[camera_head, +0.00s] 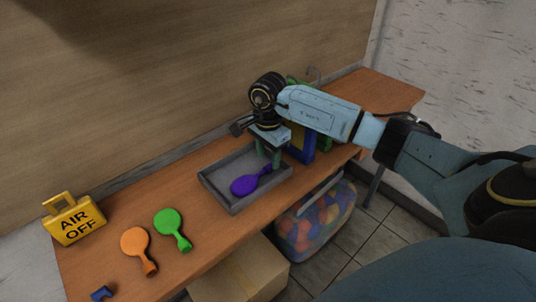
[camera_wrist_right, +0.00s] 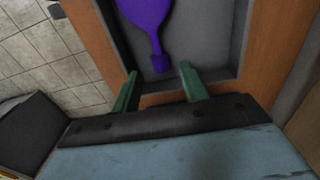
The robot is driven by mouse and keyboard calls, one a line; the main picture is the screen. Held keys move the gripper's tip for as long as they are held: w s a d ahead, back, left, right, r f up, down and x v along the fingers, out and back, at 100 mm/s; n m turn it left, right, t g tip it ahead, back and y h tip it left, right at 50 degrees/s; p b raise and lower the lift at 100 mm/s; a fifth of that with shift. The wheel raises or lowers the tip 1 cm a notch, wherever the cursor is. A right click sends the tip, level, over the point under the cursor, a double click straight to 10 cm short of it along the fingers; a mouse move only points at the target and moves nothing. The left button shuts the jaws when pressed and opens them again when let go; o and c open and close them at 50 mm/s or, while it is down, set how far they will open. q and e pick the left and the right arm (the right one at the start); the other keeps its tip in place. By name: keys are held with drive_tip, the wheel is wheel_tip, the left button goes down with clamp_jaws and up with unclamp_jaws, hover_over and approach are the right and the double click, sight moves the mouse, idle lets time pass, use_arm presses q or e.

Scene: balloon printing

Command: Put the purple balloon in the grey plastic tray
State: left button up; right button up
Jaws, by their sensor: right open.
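The purple balloon (camera_head: 246,185) lies flat in the grey plastic tray (camera_head: 238,209), with its neck pointing toward my right gripper. The tray rests on the wooden table. My right gripper (camera_head: 268,164) is over the right end of the tray, open and empty. In the right wrist view, the balloon's neck (camera_wrist_right: 157,57) lies just beyond the two green fingertips (camera_wrist_right: 160,74), apart from them. The tray (camera_wrist_right: 204,38) shows under the balloon there too. My left gripper is not in view.
A green balloon (camera_head: 172,229) and an orange balloon (camera_head: 137,248) lie on the table (camera_head: 205,245) left of the tray. A yellow AIR OFF block (camera_head: 72,222) stands at the far left, a small blue piece (camera_head: 102,294) in front. A bag of colourful balls (camera_head: 315,222) and a cardboard box (camera_head: 238,272) are below.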

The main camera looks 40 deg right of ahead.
wheel_tip(320, 180, up, 13)
idle(0.3)
idle(0.5)
